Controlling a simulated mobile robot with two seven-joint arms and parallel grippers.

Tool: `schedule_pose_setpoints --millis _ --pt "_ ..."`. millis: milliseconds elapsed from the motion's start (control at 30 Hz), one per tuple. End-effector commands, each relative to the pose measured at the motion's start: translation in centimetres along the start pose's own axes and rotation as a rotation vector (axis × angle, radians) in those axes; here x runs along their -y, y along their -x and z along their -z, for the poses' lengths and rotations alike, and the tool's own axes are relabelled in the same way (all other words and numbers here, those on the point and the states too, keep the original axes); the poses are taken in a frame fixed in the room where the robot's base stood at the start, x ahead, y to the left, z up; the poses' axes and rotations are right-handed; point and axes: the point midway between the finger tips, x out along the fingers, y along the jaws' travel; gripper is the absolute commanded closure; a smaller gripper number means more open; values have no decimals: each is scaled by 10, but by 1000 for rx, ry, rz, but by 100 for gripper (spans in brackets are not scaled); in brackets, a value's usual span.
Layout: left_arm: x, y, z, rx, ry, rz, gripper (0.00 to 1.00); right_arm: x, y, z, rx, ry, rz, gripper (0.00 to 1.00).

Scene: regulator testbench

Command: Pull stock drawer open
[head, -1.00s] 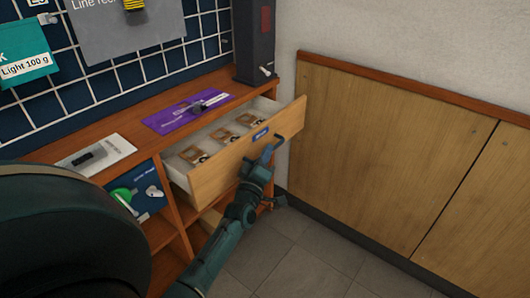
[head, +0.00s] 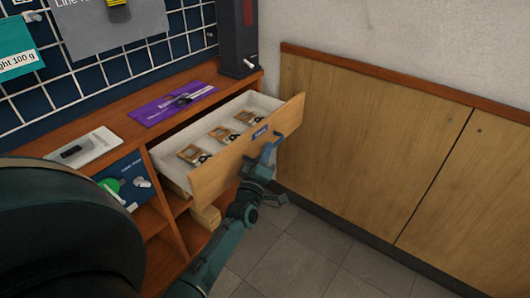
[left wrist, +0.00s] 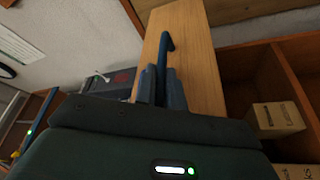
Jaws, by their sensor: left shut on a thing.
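The stock drawer (head: 236,163) is pulled well out of the wooden bench and shows a pale inside with several small brown-framed parts (head: 222,134) in a row. Its front is light wood with a small blue label and a dark blue bar handle. My left gripper (head: 266,160) is at the drawer front, shut on the drawer handle (left wrist: 165,44). In the left wrist view the gripper fingers (left wrist: 165,88) close around the handle's bar, in front of the light wood drawer front (left wrist: 195,60). My right gripper is not in view.
A purple mat (head: 173,103) with a tool and a white card (head: 84,149) lie on the bench top. A dark column (head: 238,38) stands at its far end. A cardboard box (left wrist: 278,118) sits in an open shelf. Grey floor is clear before the wall panels.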

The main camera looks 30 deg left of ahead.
Motion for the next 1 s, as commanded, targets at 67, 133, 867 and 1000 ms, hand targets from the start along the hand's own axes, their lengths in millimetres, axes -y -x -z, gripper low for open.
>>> schedule_pose_setpoints --millis 67,133,867,1000 --pt "1 0 -1 3 0 2 100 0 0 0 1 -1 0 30" --pt "1 0 -1 2 0 2 84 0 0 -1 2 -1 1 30" --pt "-1 38 1 4 -1 5 67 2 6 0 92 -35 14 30" --pt "-1 71 1 5 -1 5 67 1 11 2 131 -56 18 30"
